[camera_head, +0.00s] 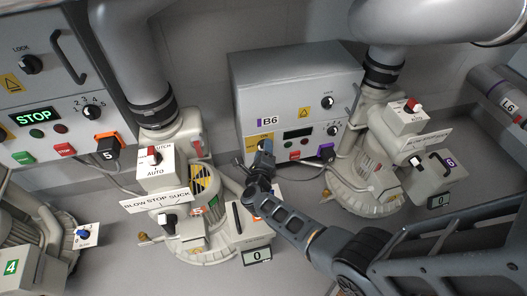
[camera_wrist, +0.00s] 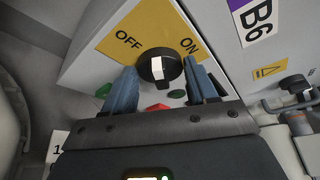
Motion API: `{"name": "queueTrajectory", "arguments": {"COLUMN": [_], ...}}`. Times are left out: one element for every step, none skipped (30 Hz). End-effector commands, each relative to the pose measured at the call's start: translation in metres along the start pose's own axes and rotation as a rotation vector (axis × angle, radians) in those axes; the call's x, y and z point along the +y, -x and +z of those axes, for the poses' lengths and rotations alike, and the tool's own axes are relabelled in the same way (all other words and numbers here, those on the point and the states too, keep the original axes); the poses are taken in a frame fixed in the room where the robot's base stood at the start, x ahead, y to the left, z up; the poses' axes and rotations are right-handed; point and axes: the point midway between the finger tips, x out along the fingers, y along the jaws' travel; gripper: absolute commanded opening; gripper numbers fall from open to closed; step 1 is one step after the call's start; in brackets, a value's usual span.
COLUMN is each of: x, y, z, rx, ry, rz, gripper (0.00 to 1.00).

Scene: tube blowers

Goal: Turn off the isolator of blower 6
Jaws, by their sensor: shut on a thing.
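The B6 cabinet (camera_head: 310,75) is a grey box with a purple-striped B6 label, which also shows in the wrist view (camera_wrist: 256,20). Its isolator is a black round knob (camera_wrist: 160,67) with a white mark, on a yellow plate (camera_wrist: 110,47) reading OFF at left and ON at right. I cannot tell for sure which word the mark points to. My gripper (camera_wrist: 161,84) has its blue fingers on both sides of the knob, shut on it. In the head view my gripper (camera_head: 264,152) covers the knob at the cabinet's lower left.
Green and red buttons sit below the knob, close to the fingers. Another black knob (camera_wrist: 296,85) is at right. Blower 5's machine (camera_head: 190,200) stands left of my arm, blower 6's machine (camera_head: 365,165) right. Pipes and hoses crowd the space.

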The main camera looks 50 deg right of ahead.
Motion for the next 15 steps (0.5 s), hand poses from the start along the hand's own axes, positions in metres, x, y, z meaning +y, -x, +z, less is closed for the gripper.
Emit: {"name": "queueTrajectory", "arguments": {"x": [0.0010,0.0010,0.0010,0.0010,0.0010,0.0009,0.0008,0.0008,0.0007,0.0006,0.0006,0.0005,0.0005,0.0004,0.0004], "y": [0.0005,0.0005,0.0005,0.0005,0.0005,0.0005,0.0004,0.0004,0.0003,0.0003,0.0003,0.0002,0.0002,0.0002,0.0002], "z": [-0.0005,-0.0005,-0.0005,-0.0005,-0.0005,-0.0005,-0.0004,-0.0004,-0.0004,-0.0003,-0.0003,-0.0002,-0.0002,-0.0002,-0.0001], "rx": [0.000,0.000,0.000,0.000,0.000,0.000,0.000,0.000,0.000,0.000,0.000,0.000,0.000,0.000,0.000], "ry": [0.001,0.001,0.001,0.000,0.000,0.000,0.000,0.000,0.000,-0.001,-0.001,-0.001,-0.001,-0.001,-0.001], "rz": [0.002,0.002,0.003,0.003,0.003,0.002,0.002,0.002,0.002,0.002,0.002,0.002,0.002,0.001,0.001], "gripper": [0.27,0.27,0.27,0.59,0.62,0.66,0.69,0.72,0.75,0.78,0.81,0.81,0.81,0.81,0.81]}}
